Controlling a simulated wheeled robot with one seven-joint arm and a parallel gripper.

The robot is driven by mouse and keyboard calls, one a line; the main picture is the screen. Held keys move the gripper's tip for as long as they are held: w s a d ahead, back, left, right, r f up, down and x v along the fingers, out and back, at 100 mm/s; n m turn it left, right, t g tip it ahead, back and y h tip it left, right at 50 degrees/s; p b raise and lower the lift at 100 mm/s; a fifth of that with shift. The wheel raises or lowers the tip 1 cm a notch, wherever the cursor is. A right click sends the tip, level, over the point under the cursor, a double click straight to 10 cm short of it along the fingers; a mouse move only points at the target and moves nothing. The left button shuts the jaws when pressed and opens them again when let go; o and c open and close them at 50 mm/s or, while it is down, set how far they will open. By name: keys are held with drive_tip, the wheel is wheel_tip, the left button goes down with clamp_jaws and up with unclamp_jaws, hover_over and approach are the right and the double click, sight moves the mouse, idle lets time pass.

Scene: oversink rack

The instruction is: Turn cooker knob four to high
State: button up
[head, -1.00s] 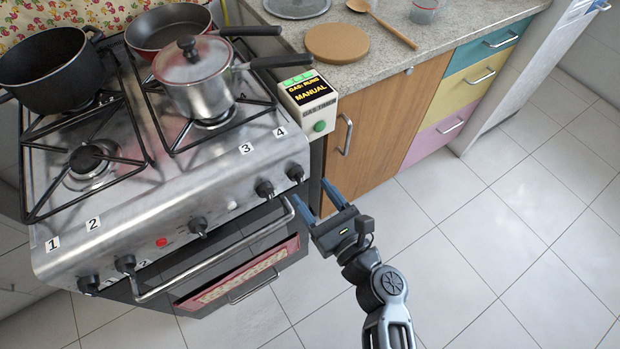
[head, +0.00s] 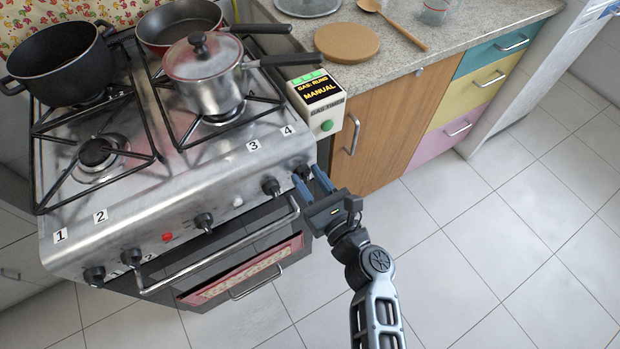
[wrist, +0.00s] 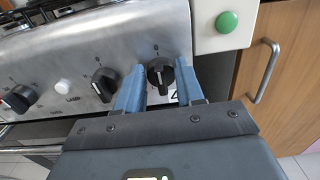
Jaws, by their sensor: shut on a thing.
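Cooker knob four is the black knob (wrist: 160,74) at the right end of the steel cooker's front panel, below the label 4 (head: 288,131). In the wrist view its pointer ridge stands close to upright, toward the 0 mark above it. My gripper (head: 312,180) is at this knob, with a blue finger on each side. In the wrist view my gripper (wrist: 160,82) is shut on the knob, and the knob's lower part is partly covered by the fingers. The neighbouring knob three (wrist: 104,84) is left of my left finger, apart from it.
Several more knobs line the panel, with a red button (head: 167,237) among them. The oven handle (head: 220,250) runs below. A timer box (head: 313,100) with a green button stands right of the cooker. A lidded pot (head: 212,85) is on the hob. Floor at right is clear.

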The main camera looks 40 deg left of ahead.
drive_tip(key=c, duration=0.4)
drive_tip(key=shift+f+n+b, duration=0.15)
drive_tip(key=shift+n+b, duration=0.15)
drive_tip(key=shift+b, duration=0.2)
drive_tip(key=n+b, duration=0.3)
drive_tip(key=b, duration=0.1)
drive_tip(key=shift+s+f+n, duration=0.15)
drive_tip(key=shift+f+n, duration=0.05)
drive_tip(key=shift+n, duration=0.2)
drive_tip(key=n+b, duration=0.5)
drive_tip(key=shift+s, duration=0.15)
drive_tip(key=shift+s+a+n+b, duration=0.15)
drive_tip(key=shift+n+b, duration=1.45)
drive_tip(key=shift+n, duration=0.5)
